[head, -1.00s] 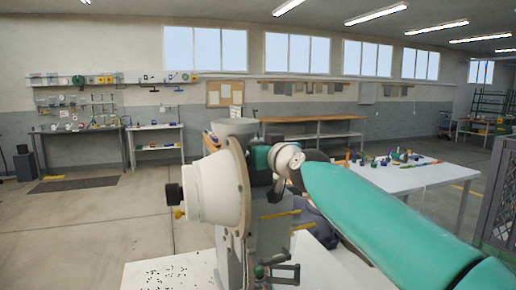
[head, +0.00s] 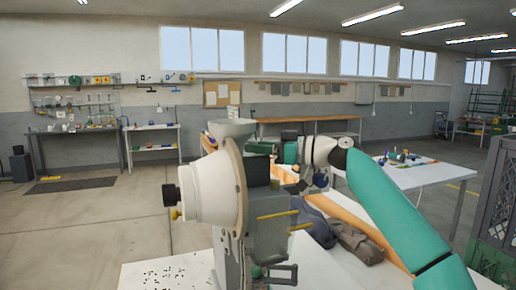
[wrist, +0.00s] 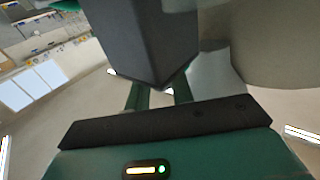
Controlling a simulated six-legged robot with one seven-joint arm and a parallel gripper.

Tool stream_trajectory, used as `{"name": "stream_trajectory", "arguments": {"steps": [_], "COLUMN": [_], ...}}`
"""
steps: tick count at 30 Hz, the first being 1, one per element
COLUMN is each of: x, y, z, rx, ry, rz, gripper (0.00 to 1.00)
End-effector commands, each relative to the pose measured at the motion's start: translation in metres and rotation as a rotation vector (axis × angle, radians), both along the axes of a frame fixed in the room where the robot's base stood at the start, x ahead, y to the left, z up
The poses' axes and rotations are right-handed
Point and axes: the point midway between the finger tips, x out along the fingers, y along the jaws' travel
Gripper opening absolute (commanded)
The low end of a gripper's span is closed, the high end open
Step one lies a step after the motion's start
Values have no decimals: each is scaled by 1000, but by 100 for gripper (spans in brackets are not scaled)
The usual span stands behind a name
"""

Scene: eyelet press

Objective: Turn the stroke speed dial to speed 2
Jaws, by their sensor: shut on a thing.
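The eyelet press (head: 212,190), with a large cream cone-shaped housing, stands in the middle of the head view, a dark box (head: 256,170) on its right side. My gripper (wrist: 159,94) reaches in from the right in the head view, largely hidden behind the press. In the wrist view its two green fingers run up to the lower edge of a dark grey block (wrist: 150,40). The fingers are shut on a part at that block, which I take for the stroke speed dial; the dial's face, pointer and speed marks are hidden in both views.
The press stands on a white table (head: 150,275) with small dark bits on it. A white table with small coloured items (head: 405,175) stands farther right. Open floor lies to the left.

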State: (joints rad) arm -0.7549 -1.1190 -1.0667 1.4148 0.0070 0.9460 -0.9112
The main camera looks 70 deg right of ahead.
Motion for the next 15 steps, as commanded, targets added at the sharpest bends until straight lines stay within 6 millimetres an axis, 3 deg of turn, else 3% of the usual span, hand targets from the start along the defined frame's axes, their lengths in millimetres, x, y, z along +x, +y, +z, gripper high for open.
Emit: {"name": "stream_trajectory", "arguments": {"steps": [15], "x": [1], "y": [-3], "z": [0], "rx": [1], "ry": [0], "rz": [173], "gripper": [0]}}
